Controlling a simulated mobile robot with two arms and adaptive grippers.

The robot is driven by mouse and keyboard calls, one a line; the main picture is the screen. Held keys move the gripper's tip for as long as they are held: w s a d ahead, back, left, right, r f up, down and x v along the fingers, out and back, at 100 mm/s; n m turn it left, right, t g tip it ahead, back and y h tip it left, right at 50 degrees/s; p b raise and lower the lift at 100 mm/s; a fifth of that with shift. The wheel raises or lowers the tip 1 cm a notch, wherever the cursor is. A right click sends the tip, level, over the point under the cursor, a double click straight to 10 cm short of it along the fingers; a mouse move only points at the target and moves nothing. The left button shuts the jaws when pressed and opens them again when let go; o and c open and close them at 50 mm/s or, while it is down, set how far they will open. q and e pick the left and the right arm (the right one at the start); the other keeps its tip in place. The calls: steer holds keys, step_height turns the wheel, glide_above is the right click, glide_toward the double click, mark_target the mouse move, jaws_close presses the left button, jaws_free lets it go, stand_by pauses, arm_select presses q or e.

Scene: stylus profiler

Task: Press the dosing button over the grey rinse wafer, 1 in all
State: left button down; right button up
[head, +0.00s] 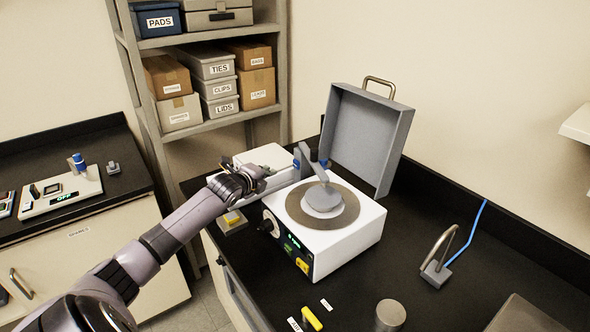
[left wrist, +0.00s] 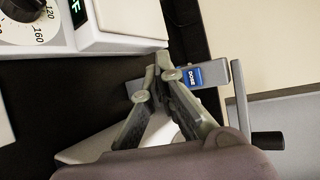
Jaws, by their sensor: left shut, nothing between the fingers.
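The white profiler (head: 340,253) stands on the black bench with a round brownish platter (head: 297,214). A grey wafer (head: 322,201) sits at the middle of the platter, and a grey dosing arm (head: 314,162) reaches over it from a post at the back left. The blue dosing button, labelled DOSE, shows in the left wrist view (left wrist: 193,77) on a grey block. My left gripper (head: 266,171) is shut and empty beside the profiler's back left corner. In the left wrist view its fingertips (left wrist: 160,76) are close beside the button; contact cannot be told. My right gripper is out of view.
The profiler's grey lid (head: 365,137) stands open behind the platter. A small block with a yellow top (head: 232,220) is below my left wrist. A metal cylinder (head: 390,315), a yellow-handled item (head: 312,318) and a curved tap-like fixture (head: 437,268) are on the bench.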

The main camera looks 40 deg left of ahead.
mark_target(295, 165)
arm_select(q)
steer(key=shift+w+d+b, duration=0.25)
steer(key=shift+w, duration=0.6)
steer(key=shift+w+d+b, duration=0.2)
steer(key=shift+w, duration=0.7)
steer(key=shift+w+d+b, duration=0.25)
steer(key=shift+w, duration=0.6)
steer(key=shift+w, duration=0.1)
steer(key=shift+w+d, duration=0.15)
steer(key=shift+w, duration=0.15)
